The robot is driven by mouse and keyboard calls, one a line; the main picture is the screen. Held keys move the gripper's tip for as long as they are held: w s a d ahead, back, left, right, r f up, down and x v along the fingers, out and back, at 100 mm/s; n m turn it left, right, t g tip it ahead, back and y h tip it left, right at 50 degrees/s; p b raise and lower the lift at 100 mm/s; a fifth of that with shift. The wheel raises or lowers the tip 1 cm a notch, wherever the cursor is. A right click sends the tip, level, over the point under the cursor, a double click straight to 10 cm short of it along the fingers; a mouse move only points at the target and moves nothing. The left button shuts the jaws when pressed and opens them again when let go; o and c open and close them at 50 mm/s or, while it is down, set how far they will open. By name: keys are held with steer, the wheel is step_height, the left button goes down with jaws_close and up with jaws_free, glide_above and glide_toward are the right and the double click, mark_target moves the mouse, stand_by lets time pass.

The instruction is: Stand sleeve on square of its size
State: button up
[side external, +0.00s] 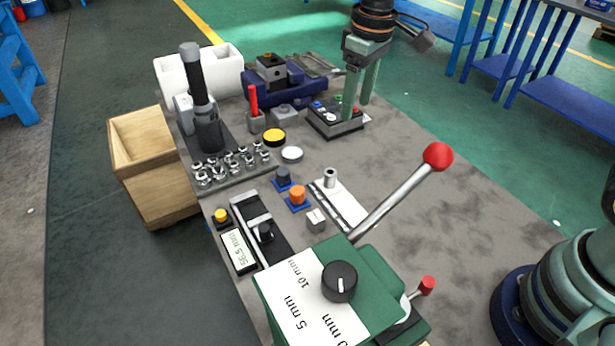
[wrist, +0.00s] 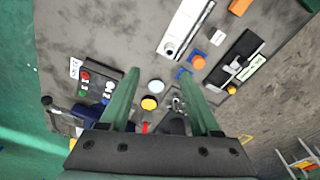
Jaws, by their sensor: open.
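A small grey metal sleeve (side external: 330,177), with a dark hole in its top, stands upright at the far end of a white plate (side external: 348,207) on the bench. In the wrist view the sleeve (wrist: 169,48) shows as a ring on the lower end of the white plate (wrist: 189,22). Any markings on the plate are too small to read. My gripper (side external: 357,108) is open and empty, pointing down beside the button box, behind and right of the sleeve. In the wrist view its green fingers (wrist: 160,77) are spread wide, apart from the sleeve.
An orange knob (side external: 297,195) and a dark knob (side external: 283,176) on blue bases stand left of the plate. A grey block (side external: 316,220), a lever with a red ball (side external: 438,156) and a button box (side external: 337,121) are near. Bench right of the plate is clear.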

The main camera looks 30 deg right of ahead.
steer(key=s+d+r+m+t, duration=0.2)
steer(key=s+d, duration=0.3)
steer(key=s, duration=0.2)
steer(key=s+d+r+m+t, duration=0.2)
steer(key=s+d+r, duration=0.1)
steer(key=s+d, duration=0.2)
steer(key=shift+s+d+r+t, duration=0.15)
steer(key=shift+s+r+t, duration=0.15)
steer(key=shift+s, duration=0.7)
